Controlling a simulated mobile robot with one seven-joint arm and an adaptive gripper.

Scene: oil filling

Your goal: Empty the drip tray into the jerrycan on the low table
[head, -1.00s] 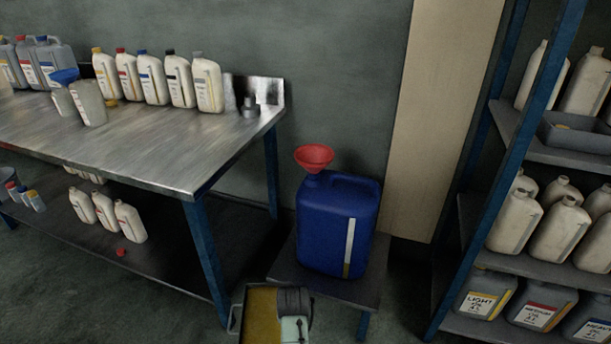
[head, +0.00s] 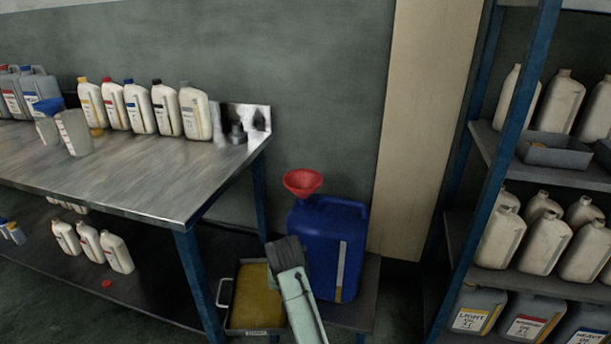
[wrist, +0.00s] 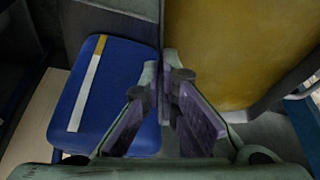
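The drip tray (head: 234,322), grey with a handle at its left end, holds yellow-brown oil (head: 258,298). It looks about level, in front and left of the blue jerrycan (head: 347,225) and below the red funnel (head: 303,183). The funnel sits in the jerrycan's neck at its left. The jerrycan stands on the low table (head: 350,317). My gripper (head: 284,254) is at the tray's right side. In the wrist view my gripper (wrist: 166,78) has its fingers close together at the tray's near edge, apparently shut on its handle; the grip is partly hidden. The jerrycan (wrist: 105,95) lies left of the fingers.
The metal workbench (head: 130,175) on the left carries several bottles, and its leg (head: 199,285) stands close to the tray's left side. Shelves (head: 490,275) with containers stand at the right. Clear space lies above the funnel.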

